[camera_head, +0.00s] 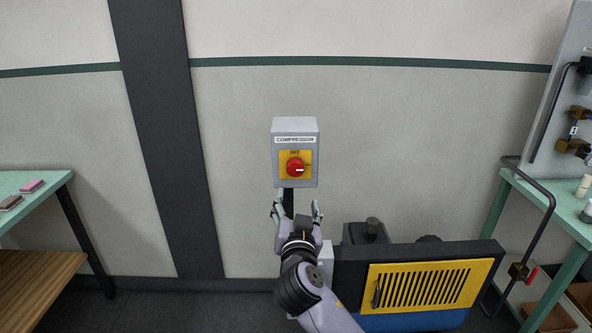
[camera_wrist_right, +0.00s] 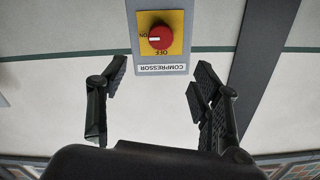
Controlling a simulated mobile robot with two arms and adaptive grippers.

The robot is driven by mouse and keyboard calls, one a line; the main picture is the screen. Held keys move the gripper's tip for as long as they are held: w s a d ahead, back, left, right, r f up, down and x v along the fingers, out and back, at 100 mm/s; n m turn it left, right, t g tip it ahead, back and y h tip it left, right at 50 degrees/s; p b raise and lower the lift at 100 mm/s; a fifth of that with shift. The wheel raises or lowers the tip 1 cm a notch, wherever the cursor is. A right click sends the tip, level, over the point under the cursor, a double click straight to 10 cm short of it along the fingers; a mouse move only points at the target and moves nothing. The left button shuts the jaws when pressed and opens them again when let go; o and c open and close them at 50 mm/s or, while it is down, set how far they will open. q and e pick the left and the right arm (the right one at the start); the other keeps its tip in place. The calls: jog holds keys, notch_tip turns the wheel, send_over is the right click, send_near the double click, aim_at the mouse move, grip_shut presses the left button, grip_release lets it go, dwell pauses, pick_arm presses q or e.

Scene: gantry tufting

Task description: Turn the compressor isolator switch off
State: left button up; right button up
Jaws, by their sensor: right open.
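The compressor isolator switch is a grey box (camera_head: 308,134) on the wall with a "COMPRESSOR" label, a yellow plate and a red rotary knob (camera_head: 294,168). "OFF" is printed above the knob. The knob's white mark points right, towards the ON side. In the right wrist view the switch is upside down; the knob (camera_wrist_right: 161,38) has its white mark at the "ON" text. My right gripper (camera_head: 297,204) is open and empty, just below the box in the head view, fingers pointing towards it and apart from the knob. My left gripper is not in view.
A compressor unit with a yellow slatted panel (camera_head: 420,288) stands low to the right of my right arm. Green-topped tables stand at the left (camera_head: 38,182) and right (camera_head: 553,205). A dark vertical post (camera_head: 165,130) runs left of the switch. The wall around the switch is clear.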

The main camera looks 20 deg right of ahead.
aim_at(295, 172)
jog(key=p+x, duration=0.3)
jog(key=x, duration=1.2)
jog(key=shift+w+f, duration=0.15)
jog(key=shift+w, duration=0.1)
jog(key=c, duration=1.2)
jog(key=shift+o, duration=0.2)
